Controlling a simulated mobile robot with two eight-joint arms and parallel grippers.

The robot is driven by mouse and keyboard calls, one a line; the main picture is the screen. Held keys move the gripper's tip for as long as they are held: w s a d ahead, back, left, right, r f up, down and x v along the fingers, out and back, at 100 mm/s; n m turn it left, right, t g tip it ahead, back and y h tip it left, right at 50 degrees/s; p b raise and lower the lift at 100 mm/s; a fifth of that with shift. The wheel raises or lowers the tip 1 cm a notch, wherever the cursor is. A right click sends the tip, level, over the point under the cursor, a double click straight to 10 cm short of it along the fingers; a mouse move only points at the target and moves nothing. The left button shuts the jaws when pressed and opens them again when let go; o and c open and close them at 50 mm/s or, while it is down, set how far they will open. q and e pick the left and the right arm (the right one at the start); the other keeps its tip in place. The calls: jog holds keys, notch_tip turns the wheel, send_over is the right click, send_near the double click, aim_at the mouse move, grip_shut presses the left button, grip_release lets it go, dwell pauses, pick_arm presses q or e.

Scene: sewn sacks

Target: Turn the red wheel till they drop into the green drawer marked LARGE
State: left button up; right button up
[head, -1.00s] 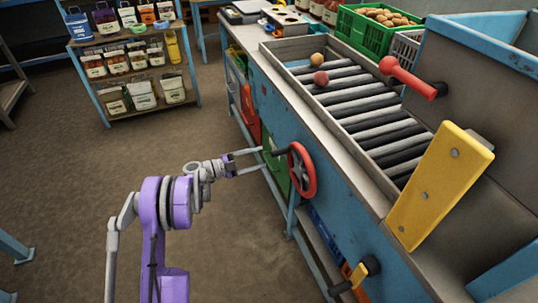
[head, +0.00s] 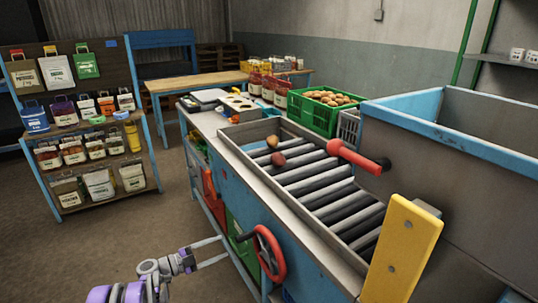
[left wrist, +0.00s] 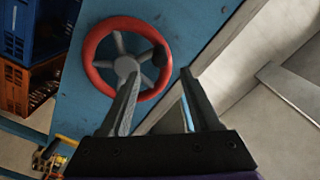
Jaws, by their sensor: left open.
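The red wheel (head: 269,253) stands on the blue side of the sorting bench, with a dark handle sticking out from its rim. It also shows in the left wrist view (left wrist: 87,62), with grey spokes. My left gripper (head: 226,249) is open and empty, its fingertips just left of the wheel's handle in the head view. In the left wrist view its fingers (left wrist: 160,74) point toward the wheel's right side. Two round items, one orange-brown (head: 272,141) and one reddish (head: 278,160), lie on the rollers' far end. A green drawer front (head: 240,252) is partly hidden behind the wheel; no marking is readable.
A red lever (head: 352,155) and a yellow plate (head: 402,250) stand along the rollers. A red drawer (head: 210,190) is farther along the bench. A green crate of brown produce (head: 315,112) is behind. A shelf of bags (head: 85,135) is at left, with open floor before it.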

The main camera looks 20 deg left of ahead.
aim_at(254, 232)
pick_arm(q)
jog(key=w+d+n, duration=0.2)
jog(key=w+n, duration=0.1)
jog(key=w+d+n, duration=0.2)
jog(key=w+n, duration=0.1)
jog(key=w+d+n, duration=0.3)
jog(key=n, duration=0.1)
jog(key=shift+w+d, duration=0.1)
jog(key=shift+w, duration=0.05)
dwell(0.5)
grip_shut()
dwell(1.5)
